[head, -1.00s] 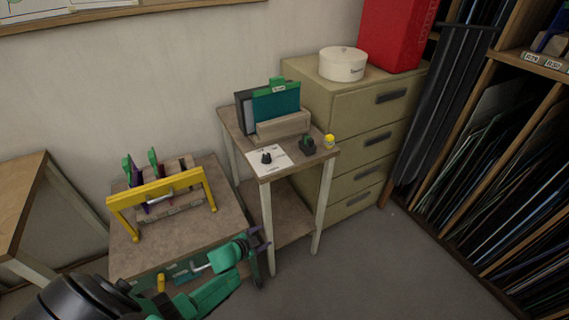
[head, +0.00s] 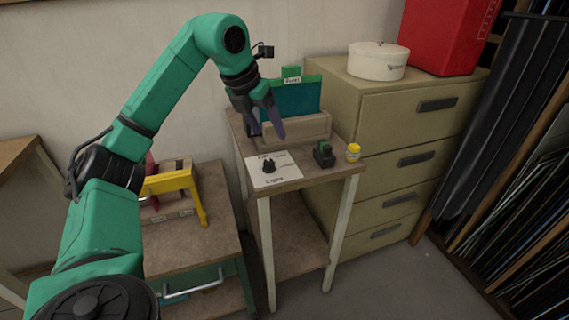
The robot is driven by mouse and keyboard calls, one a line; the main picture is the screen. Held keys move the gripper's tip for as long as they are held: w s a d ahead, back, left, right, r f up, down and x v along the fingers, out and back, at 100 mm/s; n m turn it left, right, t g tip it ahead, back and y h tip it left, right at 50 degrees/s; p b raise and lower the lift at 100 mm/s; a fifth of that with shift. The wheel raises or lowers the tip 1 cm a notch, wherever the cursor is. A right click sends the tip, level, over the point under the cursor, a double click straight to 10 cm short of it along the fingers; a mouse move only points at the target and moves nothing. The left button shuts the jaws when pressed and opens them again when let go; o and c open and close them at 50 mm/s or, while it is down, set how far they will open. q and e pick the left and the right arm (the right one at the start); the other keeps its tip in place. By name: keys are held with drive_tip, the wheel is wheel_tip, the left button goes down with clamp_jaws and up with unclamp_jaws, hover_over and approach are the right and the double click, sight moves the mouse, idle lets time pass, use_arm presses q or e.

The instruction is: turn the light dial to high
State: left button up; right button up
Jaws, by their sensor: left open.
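The light dial is a small black knob (head: 268,166) on a white printed plate (head: 286,177) labelled "Light", on top of a small side table (head: 304,184). Where its pointer aims is too small to tell. My left gripper (head: 268,136) points down above and behind the knob, in front of the wooden holder, with its dark fingers apart and nothing between them. It does not appear to touch the knob. My right gripper is not in view.
A wooden holder (head: 305,129) with teal and dark panels stands behind the plate. A black-green device (head: 323,154) and a yellow-capped jar (head: 353,152) sit to its right. A drawer cabinet (head: 385,110) stands at right, a yellow-framed rack (head: 168,182) at left.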

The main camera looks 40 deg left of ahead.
use_arm(q)
drive_tip(key=s+a+y, duration=0.1)
drive_tip(key=a, duration=0.1)
drive_tip(key=b, duration=0.1)
approach(268, 161)
drive_tip(key=shift+n, duration=0.3)
drive_tip(key=x, duration=0.8)
drive_tip(key=shift+w+d+f, duration=0.1)
drive_tip(key=shift+f, duration=0.15)
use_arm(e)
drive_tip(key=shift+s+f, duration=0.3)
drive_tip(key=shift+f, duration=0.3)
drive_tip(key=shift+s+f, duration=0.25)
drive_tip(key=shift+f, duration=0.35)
use_arm(q)
drive_tip(key=shift+c, duration=0.3)
clamp_jaws()
